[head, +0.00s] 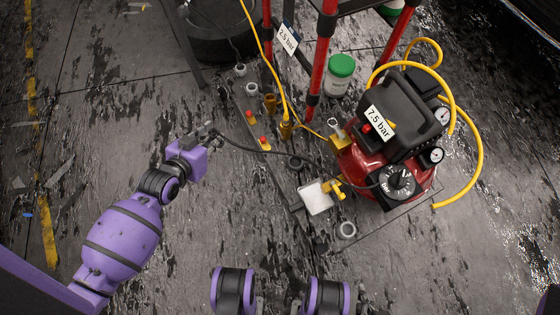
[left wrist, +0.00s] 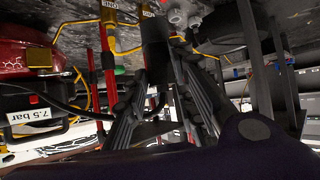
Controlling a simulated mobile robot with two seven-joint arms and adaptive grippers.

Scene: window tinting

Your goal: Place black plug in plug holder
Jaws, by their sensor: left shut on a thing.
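My left gripper (head: 213,134) is shut on the black plug, which is mostly hidden by the fingers in the head view. In the left wrist view the dark plug (left wrist: 155,50) sits between the fingers. A black cable (head: 250,153) runs from the gripper right toward the red compressor. Two grey round sockets (head: 252,89) stand on a metal rail up and to the right of the gripper, apart from it. Which fitting is the plug holder is not certain.
Yellow fittings (head: 285,129) and red-topped valves (head: 264,142) sit along the rail. The red compressor (head: 360,170) with yellow hoses stands at right. Red stand legs (head: 322,60) and a green-lidded jar (head: 340,75) are behind. The floor at left is mostly clear.

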